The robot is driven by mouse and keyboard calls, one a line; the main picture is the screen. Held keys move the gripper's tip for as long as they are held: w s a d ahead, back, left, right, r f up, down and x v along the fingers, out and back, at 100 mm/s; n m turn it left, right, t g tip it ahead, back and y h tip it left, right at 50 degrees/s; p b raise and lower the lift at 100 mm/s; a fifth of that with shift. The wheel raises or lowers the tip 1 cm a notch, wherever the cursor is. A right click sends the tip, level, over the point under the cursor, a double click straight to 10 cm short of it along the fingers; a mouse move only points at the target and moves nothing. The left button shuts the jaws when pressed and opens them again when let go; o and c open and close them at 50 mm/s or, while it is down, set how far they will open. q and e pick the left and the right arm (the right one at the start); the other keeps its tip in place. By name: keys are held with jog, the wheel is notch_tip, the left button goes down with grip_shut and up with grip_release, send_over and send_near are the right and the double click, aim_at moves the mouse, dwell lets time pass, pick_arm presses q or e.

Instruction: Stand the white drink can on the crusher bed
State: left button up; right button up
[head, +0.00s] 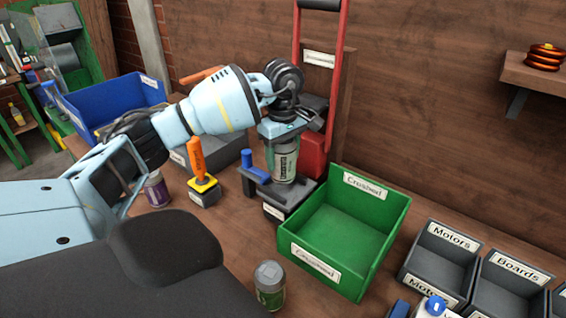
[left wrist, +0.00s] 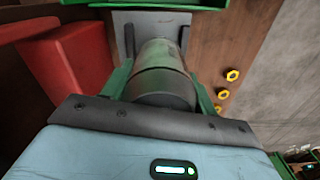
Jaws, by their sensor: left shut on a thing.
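The white drink can (head: 284,162), pale with a dark label, is upright in my left gripper (head: 283,143). The gripper comes from above and is shut on it. The can's lower end is at the dark crusher bed (head: 297,198); I cannot tell whether it touches. In the left wrist view, the can (left wrist: 160,62) sits between the green fingers of the gripper (left wrist: 163,88), with the grey bed (left wrist: 178,22) beyond it. The red crusher frame (head: 339,85) stands behind, partly hidden by my gripper. My right gripper is not in view.
A green "Crushed" crate (head: 392,255) stands close right of the bed. A blue-handled lever (head: 255,168) and an orange-handled lever (head: 198,160) are to its left. A purple can (head: 156,190) and a greenish can (head: 270,290) stand nearby. A blue bin (head: 90,108) is behind my arm.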

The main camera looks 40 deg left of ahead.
aim_at(283, 165)
pick_arm(q)
jog(key=shift+w+a+f, duration=0.2)
jog(key=shift+f, duration=1.6)
jog(key=shift+f, duration=0.15)
jog(key=o, duration=0.9)
jog(key=shift+o, duration=0.2)
notch_tip(283, 165, up, 12)
jog(key=shift+r, duration=0.15)
